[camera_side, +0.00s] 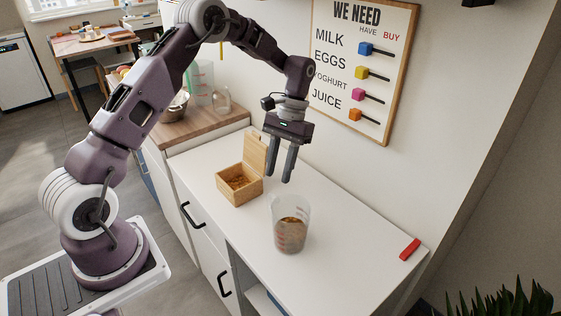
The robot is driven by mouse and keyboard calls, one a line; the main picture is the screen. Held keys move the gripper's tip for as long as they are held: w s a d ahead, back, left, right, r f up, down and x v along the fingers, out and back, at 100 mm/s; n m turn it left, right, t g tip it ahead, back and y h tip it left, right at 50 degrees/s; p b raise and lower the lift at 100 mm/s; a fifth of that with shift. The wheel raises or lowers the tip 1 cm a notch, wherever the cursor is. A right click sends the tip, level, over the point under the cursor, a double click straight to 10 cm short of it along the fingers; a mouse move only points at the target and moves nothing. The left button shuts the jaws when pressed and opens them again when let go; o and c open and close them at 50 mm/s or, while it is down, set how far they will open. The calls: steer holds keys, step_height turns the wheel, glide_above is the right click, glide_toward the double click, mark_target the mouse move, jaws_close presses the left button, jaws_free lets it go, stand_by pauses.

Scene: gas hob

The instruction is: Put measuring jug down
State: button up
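The measuring jug (290,234) is a clear, see-through vessel with reddish markings and brown contents in its lower part. It stands upright on the white counter (335,258). My gripper (278,180) hangs above and slightly left of the jug's rim in the picture, fingers pointing down. The two fingers are apart with nothing seen between them. The fingertips look clear of the jug, though the exact gap in depth is hard to tell.
An open wooden box (240,187) with brown contents stands left of the jug, its lid raised. A red object (410,249) lies near the counter's right end. A shopping board (362,65) is on the wall behind. The counter between jug and red object is clear.

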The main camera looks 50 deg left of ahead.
steer(key=s+d+r+m+t+y, duration=0.1)
steer(key=s+d+r+t, duration=0.2)
steer(key=s+r, duration=0.5)
steer(key=s+d+r+m+t+y, duration=0.1)
steer(key=s+d+r+t, duration=0.15)
steer(key=r, duration=0.95)
steer(key=s+d+m+t, duration=0.1)
steer(key=s+t, duration=0.3)
steer(key=s, duration=1)
steer(key=shift+s+d+f+h, duration=0.2)
steer(key=shift+d+h, duration=0.1)
steer(key=shift+d, duration=0.4)
steer(key=shift+t, duration=0.25)
steer(key=o, duration=1.1)
